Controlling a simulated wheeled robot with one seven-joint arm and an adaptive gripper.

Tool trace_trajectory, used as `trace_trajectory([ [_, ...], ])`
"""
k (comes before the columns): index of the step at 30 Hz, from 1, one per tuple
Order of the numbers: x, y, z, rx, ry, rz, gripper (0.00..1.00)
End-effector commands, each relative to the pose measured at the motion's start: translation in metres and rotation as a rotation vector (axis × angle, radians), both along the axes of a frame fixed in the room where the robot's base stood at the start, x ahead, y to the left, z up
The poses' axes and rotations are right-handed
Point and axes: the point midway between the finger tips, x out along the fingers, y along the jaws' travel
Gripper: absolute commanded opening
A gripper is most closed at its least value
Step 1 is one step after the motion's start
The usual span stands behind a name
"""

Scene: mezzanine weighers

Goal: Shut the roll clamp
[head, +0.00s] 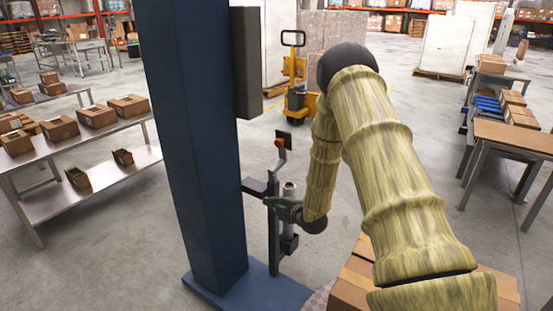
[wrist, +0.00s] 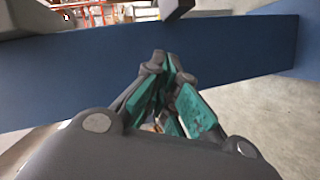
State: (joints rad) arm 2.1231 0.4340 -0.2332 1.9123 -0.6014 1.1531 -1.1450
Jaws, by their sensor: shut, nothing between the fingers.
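A dark upright stand (head: 273,235) is in front of the blue column in the head view. A lever with a red knob (head: 279,143) rises at its top, with a small dark plate near it. I take this to be the roll clamp, but my gripper and arm hide part of it and I cannot tell its state. My gripper (head: 273,203) is at mid-height of the stand, overlapping it; I cannot tell whether they touch. In the wrist view, my gripper (wrist: 168,68) has its teal-padded fingers together and empty, pointing towards the blue column.
The blue column (head: 200,140) stands on a blue base plate (head: 250,290) close to my gripper. Cardboard boxes (head: 350,285) are below my arm. A metal table with boxes (head: 90,165) is at left, and a yellow pallet truck (head: 297,100) is behind. Open floor lies between.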

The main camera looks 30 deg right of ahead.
Motion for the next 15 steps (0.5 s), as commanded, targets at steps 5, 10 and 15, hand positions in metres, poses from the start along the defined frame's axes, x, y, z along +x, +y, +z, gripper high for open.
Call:
trace_trajectory([
  [5,0.034,-0.067,0.068,-0.276,-0.240,0.066,0.00],
  [10,0.042,-0.093,0.101,-0.414,-0.340,0.090,0.00],
  [15,0.051,-0.096,0.108,-0.441,-0.358,0.095,0.00],
])
